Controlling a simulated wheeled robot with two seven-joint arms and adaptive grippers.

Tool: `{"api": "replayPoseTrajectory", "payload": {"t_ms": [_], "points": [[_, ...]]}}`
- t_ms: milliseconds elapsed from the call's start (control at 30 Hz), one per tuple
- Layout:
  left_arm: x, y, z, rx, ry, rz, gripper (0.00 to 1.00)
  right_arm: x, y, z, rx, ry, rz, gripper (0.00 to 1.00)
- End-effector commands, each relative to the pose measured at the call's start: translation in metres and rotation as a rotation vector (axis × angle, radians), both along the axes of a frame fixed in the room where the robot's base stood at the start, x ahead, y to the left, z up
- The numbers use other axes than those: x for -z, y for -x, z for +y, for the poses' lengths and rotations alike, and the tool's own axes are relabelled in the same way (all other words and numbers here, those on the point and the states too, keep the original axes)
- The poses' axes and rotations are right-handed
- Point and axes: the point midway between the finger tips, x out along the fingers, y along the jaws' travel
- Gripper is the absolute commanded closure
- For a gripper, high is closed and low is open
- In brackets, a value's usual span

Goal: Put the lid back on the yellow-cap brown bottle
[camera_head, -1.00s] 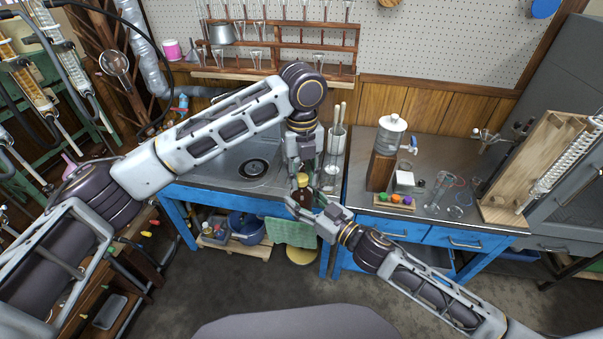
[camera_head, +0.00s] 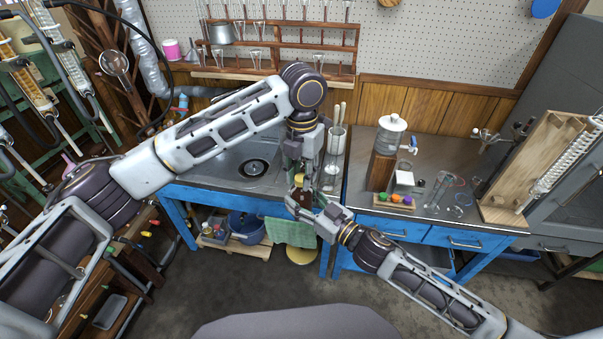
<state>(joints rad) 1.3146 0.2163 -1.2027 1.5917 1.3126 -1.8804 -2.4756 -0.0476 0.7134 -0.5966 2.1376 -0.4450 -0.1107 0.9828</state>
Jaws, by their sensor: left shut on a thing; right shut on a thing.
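The brown bottle (camera_head: 305,197) is small in the camera_head view, near the front edge of the counter. My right gripper (camera_head: 306,205) comes in from the lower right and is shut on the bottle, hiding part of it. My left gripper (camera_head: 300,182) points down from above and is shut on the yellow cap (camera_head: 300,187). The cap is right at the top of the bottle. The fingers hide the contact, so I cannot tell whether the cap touches the neck or is seated on it.
The sink (camera_head: 240,165) is to the left of the grippers. A holder with rods (camera_head: 335,140) stands close behind. On the right counter are a water dispenser (camera_head: 390,135) and a block with coloured stoppers (camera_head: 394,200). A green towel (camera_head: 291,231) hangs below.

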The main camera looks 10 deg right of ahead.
Motion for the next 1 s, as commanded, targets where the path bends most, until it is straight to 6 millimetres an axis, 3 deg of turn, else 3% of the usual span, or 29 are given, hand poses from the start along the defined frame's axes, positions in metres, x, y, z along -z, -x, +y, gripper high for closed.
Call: {"api": "replayPoseTrajectory", "payload": {"t_ms": [400,800,833,1000], "points": [[-0.0006,-0.0019,0.0010,0.308,-0.001,-0.003,0.79,0.0000,0.0011,0.0008,-0.003,0.000,0.000,1.00],[-0.0006,-0.0019,0.0009,0.352,-0.001,-0.003,0.79,0.0000,0.0011,0.0010,-0.003,-0.001,-0.001,1.00],[-0.0006,-0.0019,0.0009,0.352,-0.001,-0.003,0.70,0.0000,0.0011,0.0010,-0.003,-0.001,-0.001,1.00],[-0.0005,-0.0013,0.0005,0.352,-0.001,-0.002,0.50,-0.0003,0.0009,0.0007,-0.002,-0.001,-0.001,1.00]]}}
